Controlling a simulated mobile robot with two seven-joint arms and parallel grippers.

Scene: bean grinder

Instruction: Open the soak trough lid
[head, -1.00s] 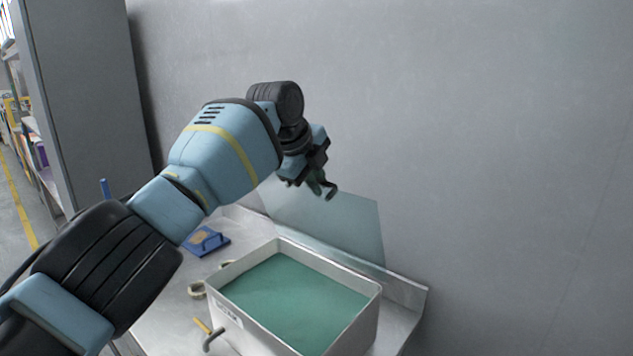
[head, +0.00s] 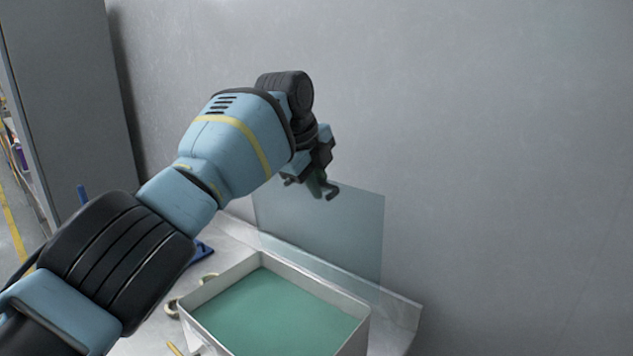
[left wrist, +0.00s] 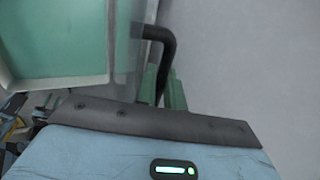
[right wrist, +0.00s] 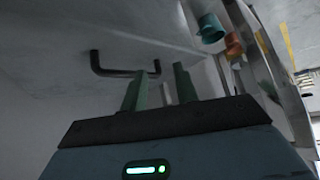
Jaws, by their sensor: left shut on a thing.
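The soak trough (head: 352,335) is a white open-topped box with green contents, on the metal bench in the head view. Its clear bluish lid (head: 345,240) stands raised behind it, near the wall. My left gripper (head: 326,190) is at the lid's upper edge. In the left wrist view its green fingers (left wrist: 163,90) are shut on the black lid handle (left wrist: 168,48), and the trough (left wrist: 55,83) shows at upper left. My right gripper (right wrist: 158,88) shows only in the right wrist view, fingers apart and empty. A black bar handle (right wrist: 118,72) lies beyond them.
The metal bench (head: 235,232) has a raised back edge against the grey wall. Tape rolls (head: 171,308) and a partly hidden blue item (head: 203,250) lie left of the trough. A tall grey cabinet (head: 75,90) stands at far left.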

